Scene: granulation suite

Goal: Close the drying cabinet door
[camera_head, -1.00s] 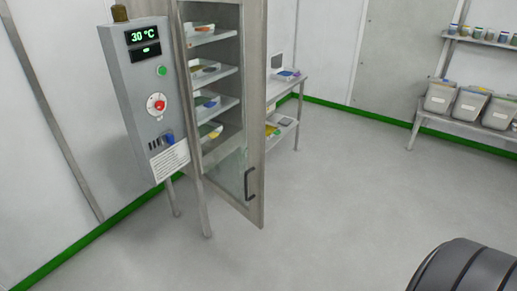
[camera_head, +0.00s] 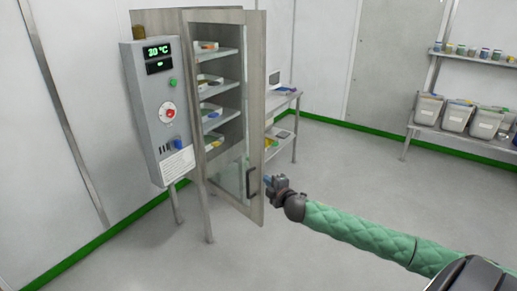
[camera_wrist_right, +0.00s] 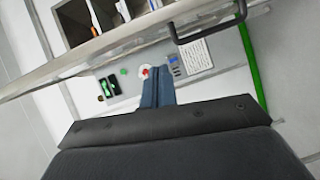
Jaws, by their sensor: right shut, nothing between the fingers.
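The drying cabinet door (camera_head: 254,95) stands open, a glass panel in a grey frame with a dark bar handle (camera_head: 252,181) low on its free side. Behind it the cabinet shows several shelves (camera_head: 217,85) with trays. My right gripper (camera_head: 267,180) is shut and empty, just right of the door edge near the handle; I cannot tell whether it touches. In the right wrist view the shut fingers (camera_wrist_right: 157,88) point toward the door frame (camera_wrist_right: 100,48), and the handle (camera_wrist_right: 210,28) is up and to the right of them. My left gripper is not in view.
A control box (camera_head: 160,110) reading 30 °C stands left of the cabinet opening. A side table (camera_head: 285,120) with items stands behind the door. Shelving (camera_head: 455,136) with several bins is at the right. The floor (camera_head: 330,165) between is clear.

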